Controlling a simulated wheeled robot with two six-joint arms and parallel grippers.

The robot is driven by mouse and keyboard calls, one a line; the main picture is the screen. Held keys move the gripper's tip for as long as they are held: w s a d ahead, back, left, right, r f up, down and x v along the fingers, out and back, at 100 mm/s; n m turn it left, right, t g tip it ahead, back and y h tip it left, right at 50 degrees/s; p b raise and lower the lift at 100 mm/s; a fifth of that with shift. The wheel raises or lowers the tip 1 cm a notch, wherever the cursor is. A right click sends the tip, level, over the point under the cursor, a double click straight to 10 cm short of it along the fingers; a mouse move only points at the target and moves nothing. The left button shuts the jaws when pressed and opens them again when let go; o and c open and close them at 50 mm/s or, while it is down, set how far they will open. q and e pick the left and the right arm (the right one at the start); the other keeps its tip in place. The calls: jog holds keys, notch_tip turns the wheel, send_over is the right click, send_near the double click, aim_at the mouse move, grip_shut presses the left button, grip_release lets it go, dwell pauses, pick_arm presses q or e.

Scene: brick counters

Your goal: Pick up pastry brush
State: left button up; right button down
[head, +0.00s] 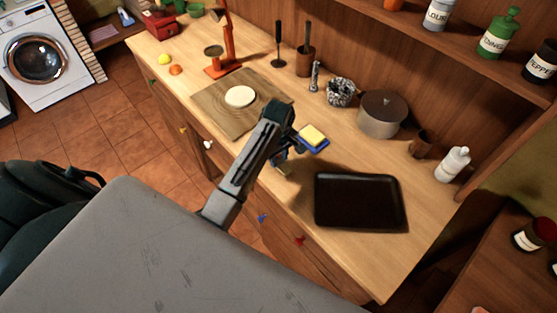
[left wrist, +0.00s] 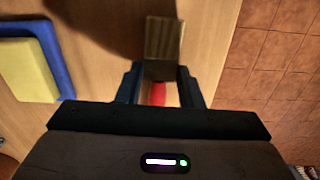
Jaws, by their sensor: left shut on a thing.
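My left gripper (head: 284,155) is over the wooden counter, close to its front edge. In the left wrist view the gripper (left wrist: 158,84) is shut on the pastry brush, with a red part (left wrist: 158,94) of the brush between its fingers. The brush's brown, striated bristle head (left wrist: 164,38) sticks out beyond the fingertips. In the head view the gripper hides most of the brush; only a small tan bit (head: 284,170) shows below it. I cannot tell whether the brush touches the counter. My right gripper is not in view.
A yellow sponge (head: 313,134) on a blue holder (head: 318,147) lies close beside the gripper. A black tray (head: 358,200) is to the right, and a board (head: 205,104) with a white disc (head: 240,96) to the left. A lidded pot (head: 382,115) stands behind.

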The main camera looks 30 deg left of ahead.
pick_arm(q)
jog(key=shift+s+a+r+b, duration=0.15)
jog(key=shift+s+r+b, duration=0.05)
jog(key=shift+r+b, duration=0.2)
jog(key=shift+s+a+r+b, duration=0.15)
jog(key=shift+r+b, duration=0.15)
jog(key=shift+r, duration=0.15)
jog(key=s+a+r+b, duration=0.1)
jog(key=s+a, duration=0.2)
jog(key=s, duration=0.3)
jog(key=s+a+r+b, duration=0.1)
jog(key=s+a+b, duration=0.1)
jog(key=s+a, duration=0.2)
jog(key=shift+s+a, duration=0.25)
jog(key=shift+s, duration=1.35)
jog(key=shift+f+b, duration=0.2)
jog(key=shift+b, duration=0.1)
